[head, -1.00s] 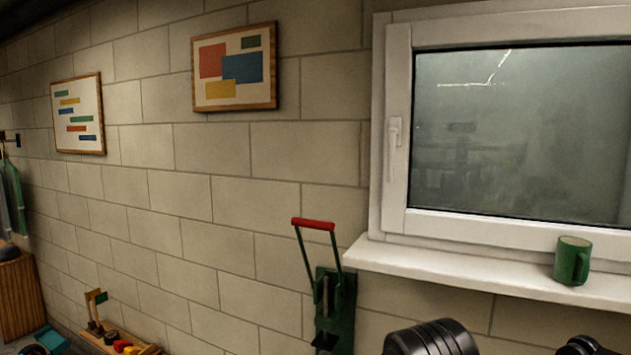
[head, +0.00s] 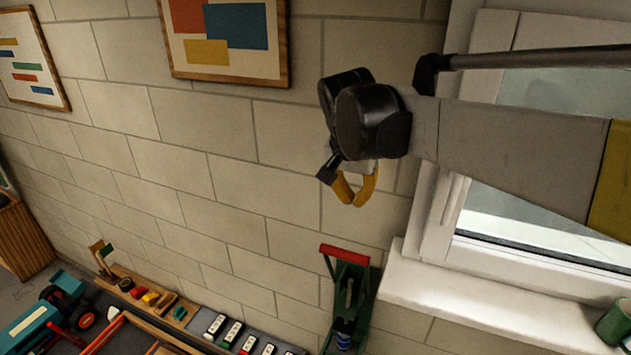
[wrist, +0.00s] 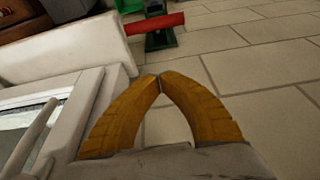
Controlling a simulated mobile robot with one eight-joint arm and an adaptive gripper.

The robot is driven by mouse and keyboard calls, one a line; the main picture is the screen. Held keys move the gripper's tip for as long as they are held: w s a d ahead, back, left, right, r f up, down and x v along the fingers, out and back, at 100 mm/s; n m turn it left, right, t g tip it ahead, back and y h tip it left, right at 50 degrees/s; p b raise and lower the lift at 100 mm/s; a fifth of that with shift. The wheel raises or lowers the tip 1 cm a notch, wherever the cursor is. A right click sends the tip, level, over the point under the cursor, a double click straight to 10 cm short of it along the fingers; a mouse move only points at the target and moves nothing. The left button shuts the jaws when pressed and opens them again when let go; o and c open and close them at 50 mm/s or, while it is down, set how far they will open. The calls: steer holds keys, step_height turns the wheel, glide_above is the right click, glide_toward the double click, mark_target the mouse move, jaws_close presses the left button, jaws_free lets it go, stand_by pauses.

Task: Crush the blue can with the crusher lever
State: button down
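The green can crusher (head: 361,300) is on the wall below and left of the window. Its red lever handle (head: 345,255) is at the top. A blue can (head: 344,330) appears in the lower part of the crusher, partly cut by shadow and frame. My gripper (head: 354,203), with yellow-orange fingers, is above the handle in the head view, apart from it. In the wrist view the fingertips (wrist: 160,80) meet with nothing between them. The red handle (wrist: 157,23) shows beyond the tips there; the can is not clear in that view.
A white window sill (head: 470,305) with a green mug (head: 614,325) juts out right of the crusher. A shelf of small items (head: 225,330) and a blue toy tractor (head: 55,310) are lower left. The wall left of the crusher is clear.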

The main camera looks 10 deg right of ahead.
step_height(320, 180, down, 11)
steer(key=shift+s+f+p, duration=0.2)
steer(key=shift+s+p, duration=0.05)
steer(key=shift+p, duration=0.15)
steer(key=shift+s, duration=0.15)
